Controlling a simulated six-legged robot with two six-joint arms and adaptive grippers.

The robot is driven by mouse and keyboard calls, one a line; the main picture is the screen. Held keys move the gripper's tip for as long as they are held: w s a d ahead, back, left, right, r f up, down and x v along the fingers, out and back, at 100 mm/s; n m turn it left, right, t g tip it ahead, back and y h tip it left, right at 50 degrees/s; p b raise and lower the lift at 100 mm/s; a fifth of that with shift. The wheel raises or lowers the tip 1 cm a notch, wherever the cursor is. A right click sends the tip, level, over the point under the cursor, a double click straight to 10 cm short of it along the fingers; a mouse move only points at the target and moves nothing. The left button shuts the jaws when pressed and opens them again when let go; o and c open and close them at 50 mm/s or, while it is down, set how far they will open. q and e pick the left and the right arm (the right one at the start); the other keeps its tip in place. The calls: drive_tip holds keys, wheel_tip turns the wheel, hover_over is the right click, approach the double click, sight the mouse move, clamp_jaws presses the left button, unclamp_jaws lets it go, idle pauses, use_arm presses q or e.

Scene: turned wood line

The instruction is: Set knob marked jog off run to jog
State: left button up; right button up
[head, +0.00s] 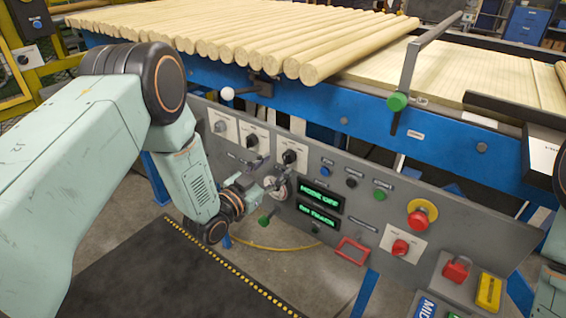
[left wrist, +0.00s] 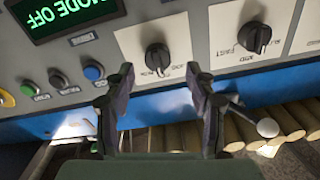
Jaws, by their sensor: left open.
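The black knob (head: 289,157) on a white plate is the rightmost of a row of knobs on the grey panel. It also shows in the left wrist view (left wrist: 158,58), where the panel appears upside down. Its white mark points down in that view, toward the panel's top; its lettering is too small to read surely. The green display (head: 319,195) reads MODE OFF. My left gripper (head: 268,172) is open and empty just left of and below the knob in the head view. In the left wrist view its fingers (left wrist: 160,90) straddle the line to the knob, apart from it.
Two more knobs (head: 252,140) (head: 220,127) sit to the left. Blue, black and green buttons (head: 351,183) and a red emergency button (head: 422,214) are to the right. A white ball-ended lever (head: 227,94) and wooden rods (head: 240,35) are above the panel.

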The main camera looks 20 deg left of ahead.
sight(284, 161)
use_arm(q)
drive_tip(key=x, duration=0.2)
drive_tip(key=shift+w+d, duration=0.3)
drive_tip(key=shift+d, duration=0.05)
drive_tip(key=shift+w+d+r+b, duration=0.15)
drive_tip(key=shift+w+b, duration=0.15)
drive_tip(key=shift+b, duration=0.05)
drive_tip(key=shift+w, duration=0.1)
drive_tip(key=shift+w, duration=0.15)
drive_tip(key=c, duration=1.2)
drive_tip(key=shift+o, duration=0.2)
